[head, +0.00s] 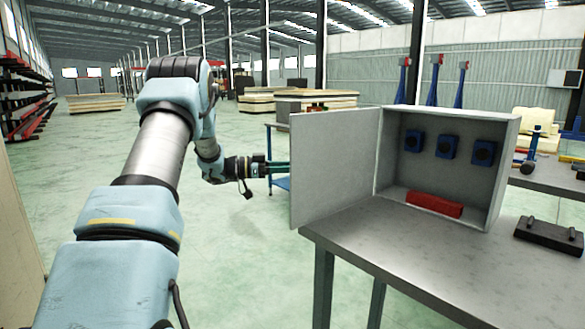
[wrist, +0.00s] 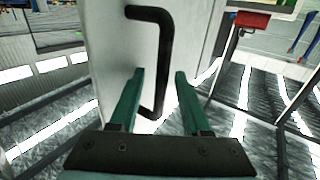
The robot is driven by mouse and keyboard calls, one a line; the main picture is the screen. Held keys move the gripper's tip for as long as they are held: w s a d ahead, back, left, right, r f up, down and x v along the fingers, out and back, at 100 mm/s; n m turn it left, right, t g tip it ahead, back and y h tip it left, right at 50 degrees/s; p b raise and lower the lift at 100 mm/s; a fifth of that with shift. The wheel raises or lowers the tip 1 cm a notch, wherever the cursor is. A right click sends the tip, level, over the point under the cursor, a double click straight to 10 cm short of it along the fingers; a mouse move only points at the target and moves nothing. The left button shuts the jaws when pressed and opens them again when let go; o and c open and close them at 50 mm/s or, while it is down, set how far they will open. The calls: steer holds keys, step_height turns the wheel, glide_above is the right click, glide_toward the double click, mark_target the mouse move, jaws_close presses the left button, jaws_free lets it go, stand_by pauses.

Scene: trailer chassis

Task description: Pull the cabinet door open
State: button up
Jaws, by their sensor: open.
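The grey cabinet (head: 508,150) stands on a metal table, its front open to view. Its door (head: 335,165) is swung wide open to the left, with the inner face showing. In the wrist view the door (wrist: 105,45) shows its outer side, with a black bar handle (wrist: 165,60). My gripper (head: 280,167) is at the door's free left edge, its green fingers partly hidden behind it. In the wrist view my gripper (wrist: 160,78) is open, and the handle's lower part appears between the two fingers. I cannot tell whether they touch it.
Inside the cabinet are blue units (head: 446,147) and a red box (head: 434,204). A black object with two knobs (head: 548,234) lies on the metal table (head: 400,248) at right. A blue-framed stand (head: 281,184) is behind the gripper. Green floor is clear left of the table.

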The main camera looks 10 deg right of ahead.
steer(key=w+a+b, duration=0.1)
steer(key=a+b, duration=0.1)
steer(key=a, duration=0.8)
steer(key=shift+a+b, duration=0.4)
steer(key=shift+w, duration=0.1)
